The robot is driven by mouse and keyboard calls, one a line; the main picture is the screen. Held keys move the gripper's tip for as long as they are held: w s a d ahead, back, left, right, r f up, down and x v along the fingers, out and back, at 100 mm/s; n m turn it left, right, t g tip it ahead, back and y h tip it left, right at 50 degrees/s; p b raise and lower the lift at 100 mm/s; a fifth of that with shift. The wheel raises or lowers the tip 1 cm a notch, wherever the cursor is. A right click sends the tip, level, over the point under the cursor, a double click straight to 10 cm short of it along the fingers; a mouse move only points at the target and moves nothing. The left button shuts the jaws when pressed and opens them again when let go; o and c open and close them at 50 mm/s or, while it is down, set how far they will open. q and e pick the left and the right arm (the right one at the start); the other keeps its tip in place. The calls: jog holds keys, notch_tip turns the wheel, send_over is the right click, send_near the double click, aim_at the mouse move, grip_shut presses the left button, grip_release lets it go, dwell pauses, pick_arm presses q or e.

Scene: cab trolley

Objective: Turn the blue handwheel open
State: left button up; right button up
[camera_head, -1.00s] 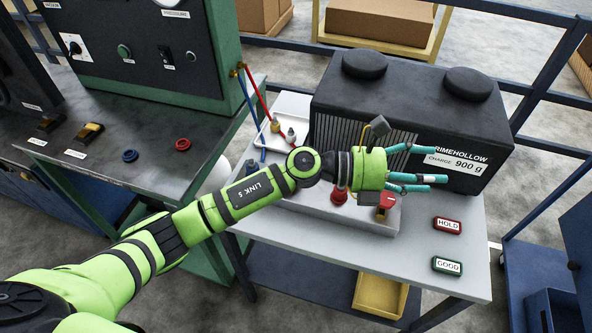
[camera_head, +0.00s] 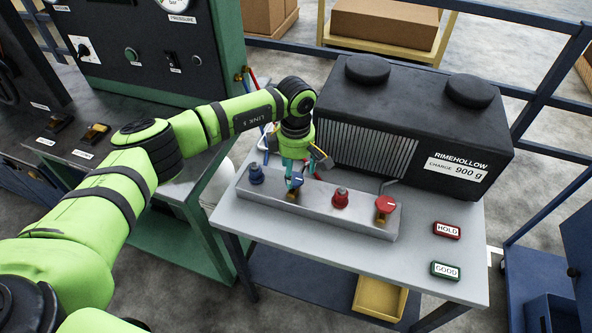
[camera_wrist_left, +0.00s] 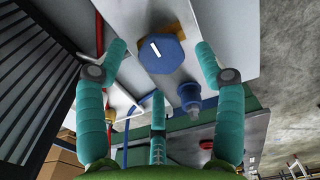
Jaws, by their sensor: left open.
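The blue handwheel (camera_head: 296,181) is on top of the silver manifold block (camera_head: 322,208), partly hidden by my left gripper (camera_head: 299,172) in the head view. In the left wrist view the handwheel (camera_wrist_left: 160,52) is a faceted blue cap with a white mark, over a brass part. My left gripper is open and points down at it. Its teal fingers are spread, one on each side and one below in that view, and seem apart from it. Whether any finger touches is unclear. My right gripper is not in view.
A smaller blue knob (camera_head: 256,173) stands left of the handwheel, a red knob (camera_head: 340,197) and a red handwheel (camera_head: 385,205) to the right. The black Rimehollow unit (camera_head: 412,125) stands behind. HOLD (camera_head: 447,230) and GOOD (camera_head: 445,270) plates lie on the bare table front.

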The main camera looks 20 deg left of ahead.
aim_at(294, 180)
pick_arm(q)
jog(key=shift+f, duration=1.15)
jog(key=shift+c, duration=0.4)
jog(key=c, duration=1)
jog(key=shift+d, duration=0.1)
